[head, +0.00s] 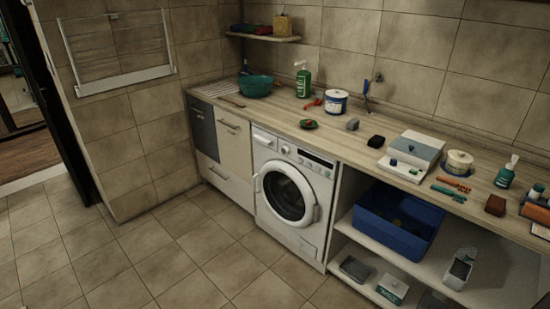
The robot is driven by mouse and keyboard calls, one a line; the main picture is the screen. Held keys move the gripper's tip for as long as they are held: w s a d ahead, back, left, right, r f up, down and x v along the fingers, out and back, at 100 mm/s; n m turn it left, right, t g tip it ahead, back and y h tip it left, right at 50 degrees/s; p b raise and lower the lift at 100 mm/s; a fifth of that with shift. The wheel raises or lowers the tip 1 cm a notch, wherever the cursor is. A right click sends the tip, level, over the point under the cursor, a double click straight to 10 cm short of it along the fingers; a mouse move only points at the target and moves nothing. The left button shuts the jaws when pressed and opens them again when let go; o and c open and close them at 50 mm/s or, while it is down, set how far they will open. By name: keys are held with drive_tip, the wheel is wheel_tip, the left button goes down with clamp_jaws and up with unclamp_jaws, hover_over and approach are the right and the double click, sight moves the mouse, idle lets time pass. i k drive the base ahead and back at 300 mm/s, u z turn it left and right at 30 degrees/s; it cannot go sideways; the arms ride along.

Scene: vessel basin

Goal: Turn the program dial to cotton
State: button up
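The white washing machine (308,222) stands under the worktop, with its round door (287,195) shut. Its control panel (312,160) runs along the top of the front. A small round knob that looks like the program dial (285,149) sits on the panel, right of the drawer front (264,139). The dial's markings and pointer are too small to read, so I cannot tell its setting. My gripper is not in view.
The tiled floor (190,250) before the machine is clear. The worktop (290,115) holds a teal bowl (255,86), a green bottle (303,82) and tools. Right of the machine, an open shelf holds a blue bin (396,240). A wall rack (118,50) hangs left.

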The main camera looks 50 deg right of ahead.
sight(284, 150)
drive_tip(key=z, duration=0.15)
drive_tip(key=i, duration=0.9)
drive_tip(key=u, duration=0.05)
